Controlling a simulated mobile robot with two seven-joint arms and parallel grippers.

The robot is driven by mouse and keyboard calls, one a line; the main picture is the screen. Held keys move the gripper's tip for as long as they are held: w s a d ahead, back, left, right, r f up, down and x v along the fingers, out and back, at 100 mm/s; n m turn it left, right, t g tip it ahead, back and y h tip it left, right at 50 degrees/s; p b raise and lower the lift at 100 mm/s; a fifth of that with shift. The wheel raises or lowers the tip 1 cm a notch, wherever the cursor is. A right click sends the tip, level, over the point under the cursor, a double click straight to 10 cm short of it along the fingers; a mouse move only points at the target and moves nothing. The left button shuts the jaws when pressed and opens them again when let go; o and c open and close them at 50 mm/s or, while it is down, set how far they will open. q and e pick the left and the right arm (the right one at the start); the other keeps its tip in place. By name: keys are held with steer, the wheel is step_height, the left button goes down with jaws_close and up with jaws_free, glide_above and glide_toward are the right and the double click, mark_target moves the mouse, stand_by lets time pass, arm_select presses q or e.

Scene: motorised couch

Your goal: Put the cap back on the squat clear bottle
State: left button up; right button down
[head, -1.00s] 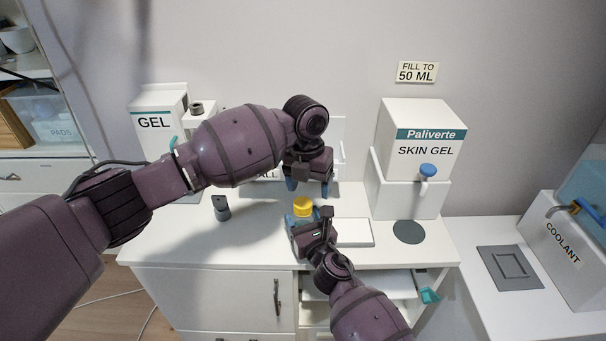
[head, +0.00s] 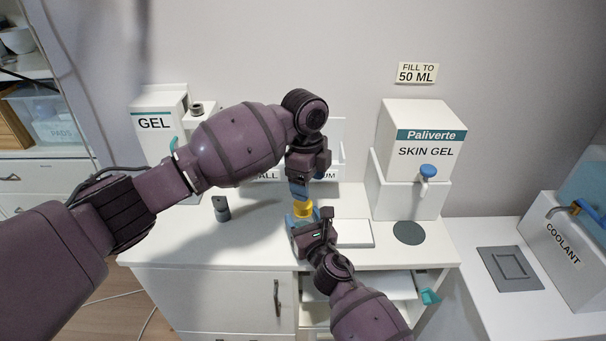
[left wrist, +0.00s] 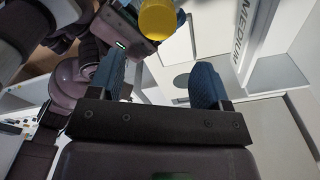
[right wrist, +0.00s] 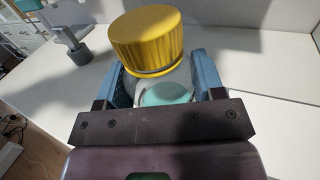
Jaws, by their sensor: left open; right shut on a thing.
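The yellow ribbed cap (right wrist: 147,40) is over the mouth of the squat clear bottle (right wrist: 166,92), which has teal contents. I cannot tell whether it is screwed down. My right gripper (right wrist: 158,72) is shut on the bottle, a finger on each side. In the head view, the cap (head: 304,209) shows above my right gripper (head: 306,222), which hides most of the bottle. My left gripper (head: 299,196) is open just above the cap, pointing down. In the left wrist view, the cap (left wrist: 158,18) lies beyond the open fingertips (left wrist: 160,60), not between them.
A small grey cylinder (head: 221,209) stands on the white counter to the left. The skin gel dispenser (head: 410,150) with a blue knob stands at right, a dark round pad (head: 408,232) before it. A white flat plate (head: 355,234) lies beside my right gripper.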

arm_select(q)
steer(key=n, duration=0.4)
steer(key=shift+r, duration=0.2)
steer(key=n, duration=0.4)
steer(key=shift+a+r+n, duration=0.1)
steer(key=shift+n, duration=0.2)
steer(key=n, duration=0.4)
steer(key=shift+a+r, duration=0.1)
steer(key=shift+r, duration=0.1)
steer(key=n, duration=0.4)
steer(key=shift+w+r, duration=0.1)
steer(key=n, duration=0.4)
steer(key=shift+a+r+n+y, duration=0.1)
steer(key=shift+a+n+y, duration=0.1)
steer(key=shift+n+y, duration=0.1)
steer(key=n, duration=0.4)
steer(key=shift+a, duration=0.1)
steer(key=n, duration=0.7)
steer(key=shift+a, duration=0.1)
